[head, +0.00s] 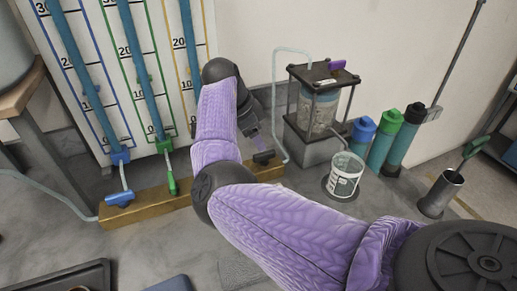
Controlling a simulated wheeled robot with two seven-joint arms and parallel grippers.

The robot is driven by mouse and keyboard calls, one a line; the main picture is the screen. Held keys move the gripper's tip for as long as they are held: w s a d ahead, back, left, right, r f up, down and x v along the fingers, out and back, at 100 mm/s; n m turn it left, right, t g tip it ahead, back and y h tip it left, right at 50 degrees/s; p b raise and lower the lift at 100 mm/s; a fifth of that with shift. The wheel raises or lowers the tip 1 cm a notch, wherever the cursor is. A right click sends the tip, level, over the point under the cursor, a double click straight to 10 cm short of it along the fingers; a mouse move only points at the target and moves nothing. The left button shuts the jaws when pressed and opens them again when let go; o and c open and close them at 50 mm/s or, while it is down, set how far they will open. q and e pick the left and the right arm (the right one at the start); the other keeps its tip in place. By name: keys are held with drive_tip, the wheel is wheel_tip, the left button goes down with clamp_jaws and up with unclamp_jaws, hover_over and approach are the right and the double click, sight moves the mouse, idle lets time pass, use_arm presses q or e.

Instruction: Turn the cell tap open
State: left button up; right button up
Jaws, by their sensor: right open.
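Which of these is the cell tap is not marked. My right gripper (257,143) is open and points down just above the dark fitting, left of the cell. My purple right arm partly hides it and the bar. My left gripper is out of view.
A board with scales and blue tubes (90,85) stands behind the bar. Blue and green-capped cylinders (383,145) and a dark pot (440,192) stand to the right. A pale hose loops beside the cell.

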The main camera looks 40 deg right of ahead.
sight(264, 153)
drive_tip(key=b+x, duration=0.1)
drive_tip(key=x, duration=0.4)
drive_tip(key=shift+f, duration=0.2)
clamp_jaws()
